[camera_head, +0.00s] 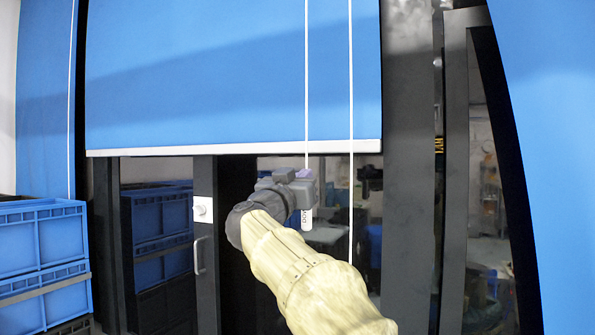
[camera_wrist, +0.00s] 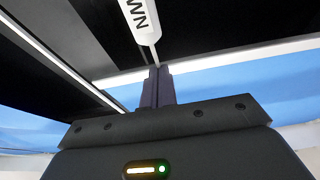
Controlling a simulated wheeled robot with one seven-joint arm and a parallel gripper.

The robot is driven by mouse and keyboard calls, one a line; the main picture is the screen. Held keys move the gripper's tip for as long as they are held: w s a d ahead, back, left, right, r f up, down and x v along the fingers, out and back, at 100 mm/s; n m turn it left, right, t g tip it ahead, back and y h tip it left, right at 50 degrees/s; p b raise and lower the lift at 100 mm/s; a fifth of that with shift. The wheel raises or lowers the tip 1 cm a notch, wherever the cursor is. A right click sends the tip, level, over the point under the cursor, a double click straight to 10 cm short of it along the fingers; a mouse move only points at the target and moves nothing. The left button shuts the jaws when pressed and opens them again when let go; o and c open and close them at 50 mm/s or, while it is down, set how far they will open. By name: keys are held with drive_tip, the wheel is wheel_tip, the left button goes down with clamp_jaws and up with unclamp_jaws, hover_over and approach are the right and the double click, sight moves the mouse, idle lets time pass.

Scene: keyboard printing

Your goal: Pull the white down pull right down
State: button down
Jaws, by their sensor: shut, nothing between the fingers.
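The white down pull (camera_head: 307,218) is a tag with dark lettering, hanging upright on a thin white cord in front of the dark glass door. It also shows at the top of the wrist view (camera_wrist: 138,18), with "WN" readable and its cord running towards my fingertips. My gripper (camera_head: 305,174) is at the cord just above the tag and hides part of it. In the wrist view my gripper's dark fingers (camera_wrist: 157,72) are shut together. The cord passes at or behind their tips; I cannot tell whether they touch it.
A blue roller blind (camera_head: 230,80) with a white bottom bar (camera_head: 230,148) hangs above. A second white cord (camera_head: 350,100) runs down to the right of the pull. Blue crates (camera_head: 40,245) are stacked at the left. A door handle (camera_head: 198,256) lies left of my arm.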

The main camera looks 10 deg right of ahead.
drive_tip(key=shift+s+f, duration=0.1)
drive_tip(key=shift+f, duration=1.5)
drive_tip(key=shift+a, duration=0.1)
wheel_tip(320, 180, down, 43)
drive_tip(key=b, duration=3)
drive_tip(key=shift+f, duration=0.2)
drive_tip(key=shift+r, duration=0.15)
wheel_tip(320, 180, up, 4)
drive_tip(key=p, duration=0.3)
drive_tip(key=b+v, duration=0.2)
drive_tip(key=v, duration=0.8)
drive_tip(key=shift+s+r, duration=0.2)
drive_tip(key=shift+r, duration=0.1)
